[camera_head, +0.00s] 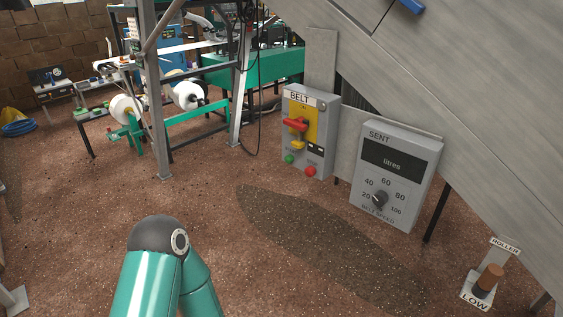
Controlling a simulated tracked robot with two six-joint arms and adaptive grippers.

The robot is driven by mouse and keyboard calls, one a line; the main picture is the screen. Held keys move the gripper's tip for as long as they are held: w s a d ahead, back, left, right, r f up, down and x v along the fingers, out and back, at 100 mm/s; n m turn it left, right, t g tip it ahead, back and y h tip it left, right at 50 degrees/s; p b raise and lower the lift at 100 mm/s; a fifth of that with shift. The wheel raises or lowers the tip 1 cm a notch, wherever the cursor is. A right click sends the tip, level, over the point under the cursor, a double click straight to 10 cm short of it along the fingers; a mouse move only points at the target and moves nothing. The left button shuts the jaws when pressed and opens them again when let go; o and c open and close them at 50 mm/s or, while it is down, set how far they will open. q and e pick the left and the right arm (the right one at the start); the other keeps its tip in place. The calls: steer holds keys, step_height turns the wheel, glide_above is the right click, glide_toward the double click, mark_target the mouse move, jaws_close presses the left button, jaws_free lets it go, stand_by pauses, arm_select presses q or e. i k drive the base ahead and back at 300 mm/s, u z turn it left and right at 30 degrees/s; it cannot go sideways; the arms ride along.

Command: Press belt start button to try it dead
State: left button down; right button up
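The grey BELT control box (321,160) is mounted on a grey post right of centre. It carries a yellow plate (309,115) with a red handle (295,124) and a small yellow piece (297,146) below it. Low on its front are a green button (289,159) at left and a red button (310,171) at right. I cannot read which button is marked start. Nothing touches the box. A teal link of my own arm shows at the bottom, well in front of the box. Neither gripper is in view.
A SENT litres box (424,160) with a dark display and belt speed dial (379,199) stands right of the BELT box. A sloping grey conveyor side (480,110) overhangs the right. A ROLLER/LOW fitting (488,278) is at lower right. Brown floor (240,265) lies open in front.

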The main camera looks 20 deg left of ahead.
mark_target(290, 158)
steer(key=z, duration=0.1)
steer(key=i, duration=0.95)
steer(key=u, duration=0.1)
